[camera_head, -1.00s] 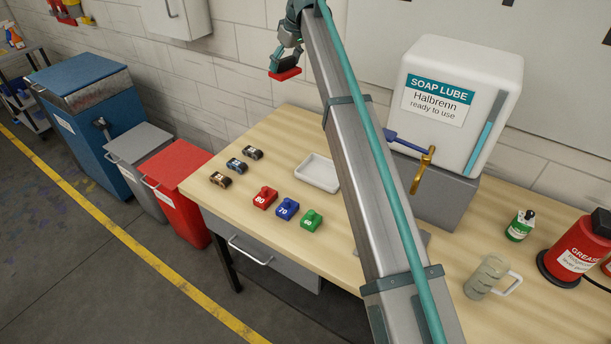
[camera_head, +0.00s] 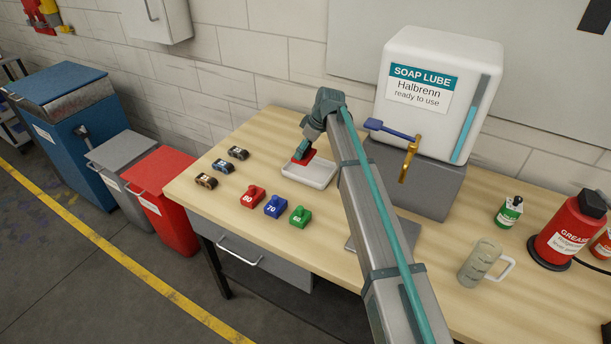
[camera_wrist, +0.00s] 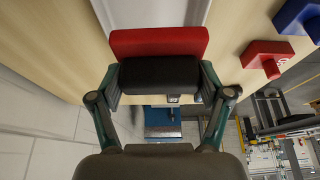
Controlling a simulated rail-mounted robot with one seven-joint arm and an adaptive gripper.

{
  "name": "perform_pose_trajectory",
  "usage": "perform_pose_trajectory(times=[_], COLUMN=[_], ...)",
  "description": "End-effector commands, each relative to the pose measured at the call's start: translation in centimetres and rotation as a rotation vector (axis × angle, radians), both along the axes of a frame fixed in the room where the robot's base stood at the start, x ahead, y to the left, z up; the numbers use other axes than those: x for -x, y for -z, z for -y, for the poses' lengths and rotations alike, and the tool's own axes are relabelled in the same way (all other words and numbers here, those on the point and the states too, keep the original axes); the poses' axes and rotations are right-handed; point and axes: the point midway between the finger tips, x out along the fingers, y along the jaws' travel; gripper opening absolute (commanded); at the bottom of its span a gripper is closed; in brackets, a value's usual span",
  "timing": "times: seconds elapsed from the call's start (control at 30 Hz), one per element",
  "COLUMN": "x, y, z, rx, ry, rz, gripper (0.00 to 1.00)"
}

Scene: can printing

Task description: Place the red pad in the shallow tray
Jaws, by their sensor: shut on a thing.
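My gripper (camera_head: 302,150) is shut on the red pad (camera_head: 305,158), over the back-left part of the shallow white tray (camera_head: 318,183). In the wrist view the red pad (camera_wrist: 158,42) has a black block (camera_wrist: 160,76) behind it, gripped at both ends by my fingers (camera_wrist: 160,82). The pale tray (camera_wrist: 150,12) shows beyond the pad at the top of the wrist view. I cannot tell whether the pad touches the tray. My wrist hides part of the pad and the tray's back edge.
Red (camera_head: 252,196), blue (camera_head: 275,206) and green (camera_head: 299,216) numbered blocks stand left of the tray's front. Several dark small pieces (camera_head: 221,166) lie farther left. The soap lube dispenser (camera_head: 435,95), on a grey block, stands right of the tray. A mug (camera_head: 480,263) is at right.

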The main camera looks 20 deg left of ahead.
Motion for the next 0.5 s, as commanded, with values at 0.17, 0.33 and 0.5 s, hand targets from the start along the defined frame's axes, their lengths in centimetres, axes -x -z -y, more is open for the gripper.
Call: perform_pose_trajectory(times=[0.17, 0.33, 0.5], x=[-0.4, -0.5, -0.5], y=[1.4, 2.8, 5.0], z=[1.8, 1.9, 1.9], rx=[0.000, 0.000, 0.000], ry=[0.031, 0.035, 0.036], rz=[-0.001, -0.001, -0.002], gripper=[0.39, 0.39, 0.39])
